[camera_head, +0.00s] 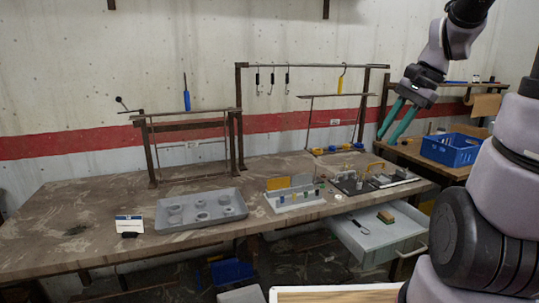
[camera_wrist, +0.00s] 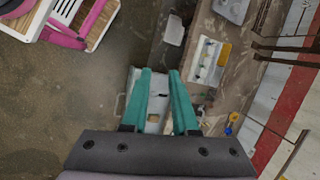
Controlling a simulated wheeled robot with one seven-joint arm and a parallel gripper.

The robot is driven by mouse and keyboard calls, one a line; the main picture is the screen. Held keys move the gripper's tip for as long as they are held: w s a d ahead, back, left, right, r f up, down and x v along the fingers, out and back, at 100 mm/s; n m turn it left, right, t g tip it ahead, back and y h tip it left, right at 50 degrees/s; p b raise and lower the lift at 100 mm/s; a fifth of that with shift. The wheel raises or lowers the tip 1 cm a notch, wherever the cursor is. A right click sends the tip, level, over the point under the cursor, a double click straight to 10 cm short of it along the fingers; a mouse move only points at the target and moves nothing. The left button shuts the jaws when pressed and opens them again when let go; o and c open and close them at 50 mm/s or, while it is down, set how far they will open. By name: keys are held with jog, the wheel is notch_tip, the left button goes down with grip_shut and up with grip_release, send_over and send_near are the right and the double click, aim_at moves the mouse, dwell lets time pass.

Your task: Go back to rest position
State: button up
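My gripper (camera_head: 387,138) hangs in the air over the right end of the workbench, with its two teal fingers pointing down. In the wrist view my gripper (camera_wrist: 160,72) shows a clear gap between the fingertips and nothing between them. Below it in that view lies the open white drawer (camera_wrist: 136,78), partly hidden by the fingers. The fingers are apart from every object. My arm comes in from the right side of the head view.
The workbench (camera_head: 90,215) carries a grey tray (camera_head: 200,222), a block holder (camera_head: 298,203) and a rail with hanging hooks (camera_head: 305,65). The drawer (camera_head: 375,240) sticks out at the front right. A blue crate (camera_head: 450,150) stands at right. The bench's left part is mostly clear.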

jog(key=s+a+r+n+t+h, duration=0.2)
jog(key=s+a+r+n+t, duration=0.2)
jog(key=s+r+n, duration=0.3)
jog(key=shift+s+r+n+t, duration=0.3)
jog(key=shift+s+r+t, duration=0.05)
jog(key=shift+r+t, duration=0.35)
jog(key=shift+a, duration=0.1)
dwell(1.3)
